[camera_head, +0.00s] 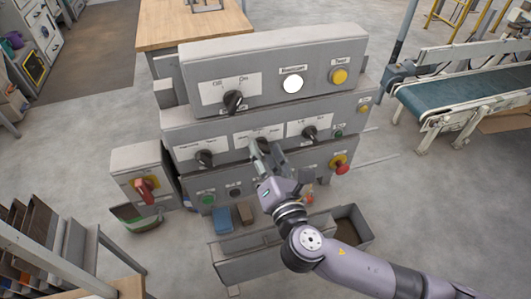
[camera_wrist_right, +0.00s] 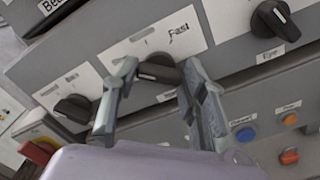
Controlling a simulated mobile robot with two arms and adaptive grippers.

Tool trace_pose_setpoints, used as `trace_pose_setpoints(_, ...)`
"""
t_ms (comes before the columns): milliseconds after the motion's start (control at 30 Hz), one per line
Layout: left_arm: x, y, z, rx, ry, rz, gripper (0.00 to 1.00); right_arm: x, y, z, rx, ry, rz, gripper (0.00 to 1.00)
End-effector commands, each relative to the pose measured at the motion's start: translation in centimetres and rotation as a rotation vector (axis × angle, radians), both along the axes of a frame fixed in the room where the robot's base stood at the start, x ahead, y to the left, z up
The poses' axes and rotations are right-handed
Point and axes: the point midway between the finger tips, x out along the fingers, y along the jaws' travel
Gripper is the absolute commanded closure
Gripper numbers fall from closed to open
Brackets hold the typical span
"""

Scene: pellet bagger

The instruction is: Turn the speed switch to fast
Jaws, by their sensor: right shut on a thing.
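The speed switch is a black rotary knob on the middle row of the grey control panel (camera_head: 222,145). In the right wrist view the knob (camera_wrist_right: 160,73) sits below a white label (camera_wrist_right: 155,40) with the word "Fast" at its right end. My right gripper (camera_head: 266,153) reaches up to the knob from the front. The fingers hide most of the knob in the head view. Its exact pointing direction is hard to tell. My left gripper is not in view.
Black knobs flank the speed switch on the left (camera_head: 204,158) and right (camera_head: 309,132); an Off/On knob (camera_head: 233,102) is above. A red emergency stop (camera_head: 341,168) sits lower right. A red-handled switch box (camera_head: 140,178) is at left. A conveyor (camera_head: 465,98) stands at right.

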Motion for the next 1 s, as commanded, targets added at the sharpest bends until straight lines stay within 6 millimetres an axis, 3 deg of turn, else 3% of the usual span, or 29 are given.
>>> trace_pose_setpoints(267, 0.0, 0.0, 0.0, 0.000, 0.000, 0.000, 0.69, 0.0, 0.0, 0.0, 0.000, 0.001, -0.001, 0.88)
trace_pose_setpoints(667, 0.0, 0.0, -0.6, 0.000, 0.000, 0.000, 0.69, 0.0, -0.1, -0.2, 0.080, 0.031, -0.001, 0.88)
trace_pose_setpoints(1000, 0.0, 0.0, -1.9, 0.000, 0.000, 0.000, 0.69, 0.0, -0.1, -0.4, 0.338, 0.126, -0.003, 0.88)
